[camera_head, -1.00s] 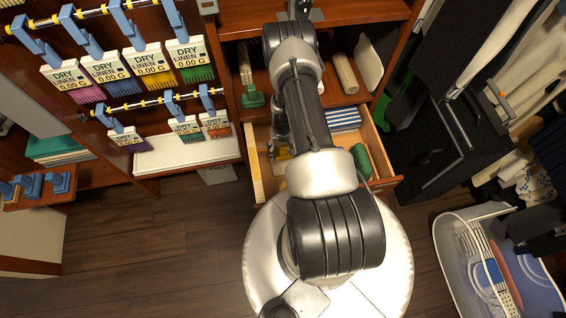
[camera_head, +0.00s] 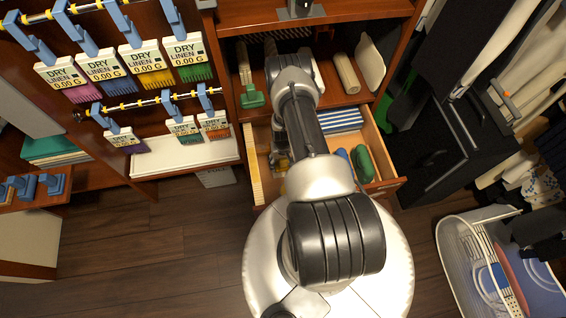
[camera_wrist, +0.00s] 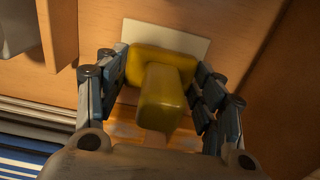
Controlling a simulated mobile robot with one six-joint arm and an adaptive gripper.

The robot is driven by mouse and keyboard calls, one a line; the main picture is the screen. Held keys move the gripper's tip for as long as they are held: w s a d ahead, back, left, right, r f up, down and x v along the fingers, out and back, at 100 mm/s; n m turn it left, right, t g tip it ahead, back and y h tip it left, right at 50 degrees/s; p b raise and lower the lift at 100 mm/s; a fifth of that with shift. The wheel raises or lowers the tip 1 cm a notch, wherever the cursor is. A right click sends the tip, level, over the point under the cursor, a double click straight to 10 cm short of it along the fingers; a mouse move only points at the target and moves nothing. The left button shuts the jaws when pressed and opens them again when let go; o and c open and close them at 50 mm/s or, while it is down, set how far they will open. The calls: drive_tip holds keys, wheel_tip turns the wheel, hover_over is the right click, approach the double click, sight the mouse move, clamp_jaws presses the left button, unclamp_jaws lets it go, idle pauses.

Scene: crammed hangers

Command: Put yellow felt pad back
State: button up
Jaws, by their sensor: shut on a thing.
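The yellow felt pad (camera_wrist: 165,92) is a blocky yellow piece with a raised grip. In the wrist view it sits between the fingers of my gripper (camera_wrist: 160,78), which are shut on it from both sides. A pale flat rectangle (camera_wrist: 190,40) shows just behind the pad. In the head view my gripper (camera_head: 281,156) is low in the left part of the open wooden drawer (camera_head: 257,183), and only a little yellow shows there. I cannot tell whether the pad touches the drawer floor.
The drawer also holds a blue-and-white striped stack (camera_head: 340,121), a green piece (camera_head: 362,163) and a blue piece (camera_head: 343,156). Above is a shelf with a green-handled brush (camera_head: 252,97) and rolls. Tagged hangers (camera_head: 150,63) are at left, a basket (camera_head: 455,240) at right.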

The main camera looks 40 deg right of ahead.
drive_tip(key=shift+f, duration=0.2)
drive_tip(key=o, duration=0.9)
drive_tip(key=shift+r, duration=0.1)
